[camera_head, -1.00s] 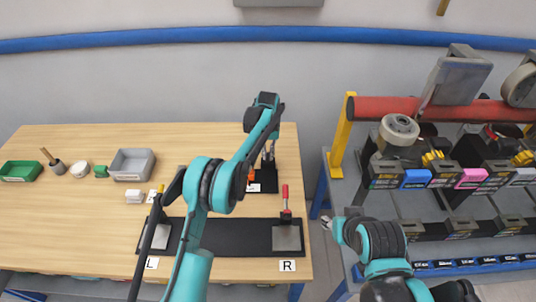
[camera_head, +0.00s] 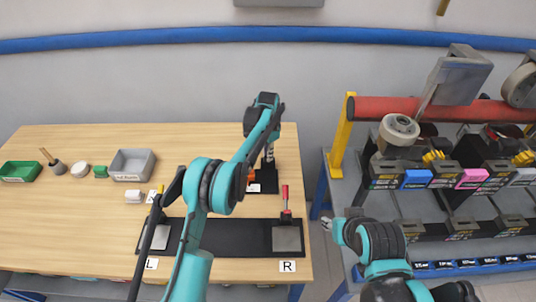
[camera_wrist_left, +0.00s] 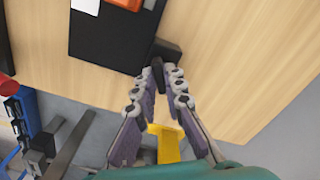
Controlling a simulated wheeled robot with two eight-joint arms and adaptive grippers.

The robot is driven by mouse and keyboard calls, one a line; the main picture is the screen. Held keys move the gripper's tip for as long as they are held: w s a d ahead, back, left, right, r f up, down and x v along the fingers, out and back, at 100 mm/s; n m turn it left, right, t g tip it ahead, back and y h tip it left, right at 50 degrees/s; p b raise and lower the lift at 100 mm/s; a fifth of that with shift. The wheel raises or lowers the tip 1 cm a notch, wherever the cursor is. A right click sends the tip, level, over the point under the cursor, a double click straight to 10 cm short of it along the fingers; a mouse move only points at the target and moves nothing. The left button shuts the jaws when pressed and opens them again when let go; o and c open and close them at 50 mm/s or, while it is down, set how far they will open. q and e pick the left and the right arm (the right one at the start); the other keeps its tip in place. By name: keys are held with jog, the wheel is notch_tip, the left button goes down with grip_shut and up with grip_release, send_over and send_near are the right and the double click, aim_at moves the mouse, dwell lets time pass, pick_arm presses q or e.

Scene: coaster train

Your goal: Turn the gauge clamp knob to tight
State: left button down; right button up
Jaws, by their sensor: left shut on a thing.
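The gauge stand's black base (camera_head: 264,184) sits at the back right of the wooden table, with an orange part (camera_head: 250,174) and a white label on it. In the left wrist view a dark knob (camera_wrist_left: 168,48) sticks out at the edge of the black base (camera_wrist_left: 112,42). My left gripper (camera_head: 268,158) reaches down over the base. In the left wrist view its fingertips (camera_wrist_left: 160,68) are closed together on the dark knob. The knob's marking is not readable. My right gripper (camera_head: 328,223) is away at the table's right side, small and partly hidden.
A long black fixture (camera_head: 238,238) with a red-handled clamp (camera_head: 285,205) and L and R labels lies in front. A grey bin (camera_head: 131,164) and small containers stand at the left. A rack with a red pipe (camera_head: 430,108) stands at the right.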

pick_arm(q)
jog(key=shift+m, duration=0.6)
jog(key=c, duration=1.6)
grip_release()
notch_tip(320, 180, up, 12)
jog(key=shift+a+r, duration=0.1)
